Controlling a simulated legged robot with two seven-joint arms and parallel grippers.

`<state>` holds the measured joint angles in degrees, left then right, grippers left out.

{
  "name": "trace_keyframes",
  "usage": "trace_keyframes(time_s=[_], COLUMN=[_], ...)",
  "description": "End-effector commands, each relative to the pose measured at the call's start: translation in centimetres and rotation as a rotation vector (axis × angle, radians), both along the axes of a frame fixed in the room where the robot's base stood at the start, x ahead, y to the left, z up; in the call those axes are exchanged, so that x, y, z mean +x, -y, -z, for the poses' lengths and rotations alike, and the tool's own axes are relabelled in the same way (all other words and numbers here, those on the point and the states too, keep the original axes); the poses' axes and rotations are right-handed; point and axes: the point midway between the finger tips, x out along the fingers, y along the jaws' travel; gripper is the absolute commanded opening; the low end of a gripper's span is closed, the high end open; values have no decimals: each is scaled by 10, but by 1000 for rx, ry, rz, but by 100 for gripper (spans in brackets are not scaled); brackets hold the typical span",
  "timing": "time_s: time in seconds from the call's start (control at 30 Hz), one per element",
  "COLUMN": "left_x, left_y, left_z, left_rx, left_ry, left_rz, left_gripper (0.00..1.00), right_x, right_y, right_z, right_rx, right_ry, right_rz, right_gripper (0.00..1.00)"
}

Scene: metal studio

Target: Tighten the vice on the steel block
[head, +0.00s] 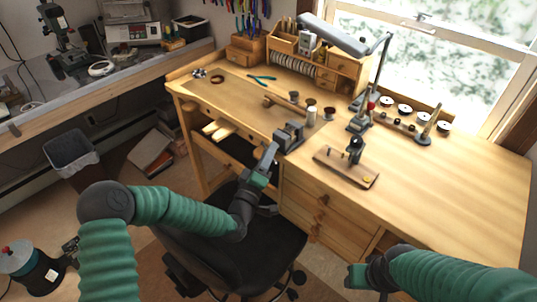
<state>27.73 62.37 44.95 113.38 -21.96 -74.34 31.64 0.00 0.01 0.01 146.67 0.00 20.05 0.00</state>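A small grey vice (289,135) is fixed at the front edge of the wooden workbench (430,185), near the middle of the head view. The steel block cannot be made out clearly from the grey vice jaws. My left gripper (271,151) reaches up from the left, with its tip at the near-left side of the vice. It hides the vice's near end, including any handle. I cannot tell whether it touches the vice or how its fingers stand. My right gripper (353,277) is low at the right, in front of the drawers and away from the vice. Its finger state is unclear.
A small tool on a wooden base (346,167) stands right of the vice, with a desk lamp (360,118) behind it. Small jars (311,112) and pliers (262,78) lie farther back. A black chair (265,250) stands below my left arm. The bench's right side is clear.

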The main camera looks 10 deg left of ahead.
Motion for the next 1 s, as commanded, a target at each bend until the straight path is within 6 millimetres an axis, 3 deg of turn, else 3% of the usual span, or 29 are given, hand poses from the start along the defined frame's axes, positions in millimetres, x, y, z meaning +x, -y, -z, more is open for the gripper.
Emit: trace_keyframes(time_s=[0.17, 0.33, 0.7, 0.83, 1.0], left_x=[0, 1, -114, -140, -156], left_y=[0, -2, 11, 14, 14], left_z=[-7, -40, -47, -49, -49], left_rx=[0, 0, -1, -2, -3], left_ry=[4, 2, 4, -1, -1], left_rz=[1, 0, 7, 5, 1], left_gripper=[37, 37, 37, 37, 37], right_x=[0, 0, 0, 0, 0], right_y=[0, 0, 0, 0, 0], right_z=[-1, -5, -4, -7, -10], right_rx=[0, 0, 0, 0, 0], right_ry=[0, 0, 0, 0, 0], right_rz=[0, 0, 0, 0, 0], right_gripper=[49, 49, 49, 49, 49])
